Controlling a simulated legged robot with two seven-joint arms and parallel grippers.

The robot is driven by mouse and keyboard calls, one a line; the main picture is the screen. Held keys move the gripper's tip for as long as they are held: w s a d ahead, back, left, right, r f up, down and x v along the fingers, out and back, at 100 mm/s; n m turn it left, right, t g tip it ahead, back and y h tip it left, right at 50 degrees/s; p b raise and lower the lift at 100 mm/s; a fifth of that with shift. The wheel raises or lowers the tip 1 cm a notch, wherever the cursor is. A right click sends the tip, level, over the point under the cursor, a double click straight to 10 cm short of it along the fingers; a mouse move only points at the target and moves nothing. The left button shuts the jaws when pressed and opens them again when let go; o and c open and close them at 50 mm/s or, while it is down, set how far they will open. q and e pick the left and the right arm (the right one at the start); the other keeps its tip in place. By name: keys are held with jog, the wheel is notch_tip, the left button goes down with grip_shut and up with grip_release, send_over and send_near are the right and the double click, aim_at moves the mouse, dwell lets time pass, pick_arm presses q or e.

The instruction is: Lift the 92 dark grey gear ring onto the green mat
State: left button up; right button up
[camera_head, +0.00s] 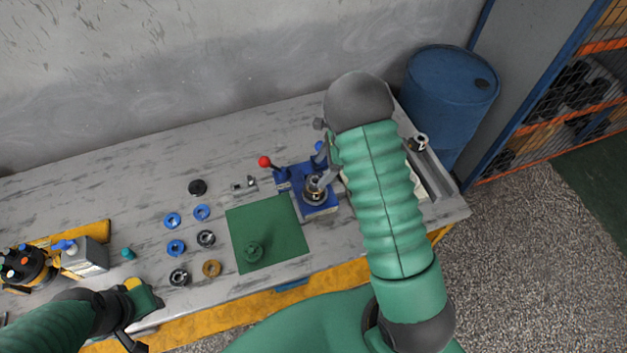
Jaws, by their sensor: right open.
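A dark grey ring-shaped part (315,194) sits in the blue fixture (323,209) to the right of the green mat (262,218). I cannot read any number on it. Other dark rings lie left of the mat, one in the middle (206,238) and one near the front edge (179,277). My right gripper (324,181) is open, its fingers over the part in the fixture; whether they touch it I cannot tell. My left gripper (146,298) is at the table's front left, its jaws unclear. A green round part (253,252) is on the mat.
Blue rings (176,247), an orange ring (211,268) and a black disc (198,187) lie left of the mat. A red-knobbed lever (265,162) stands behind it. A grey box (85,257) is at far left, a blue barrel (451,95) beyond the table.

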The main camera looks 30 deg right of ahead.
aim_at(317, 178)
jog(key=x, duration=0.1)
jog(key=p+x, duration=0.1)
jog(key=x, duration=0.2)
jog(key=shift+s+d+f, duration=0.15)
jog(key=shift+d, duration=0.2)
jog(key=shift+a+f, duration=0.2)
jog(key=shift+f, duration=0.25)
jog(key=shift+a, duration=0.15)
jog(key=shift+c, duration=1.7)
grip_shut()
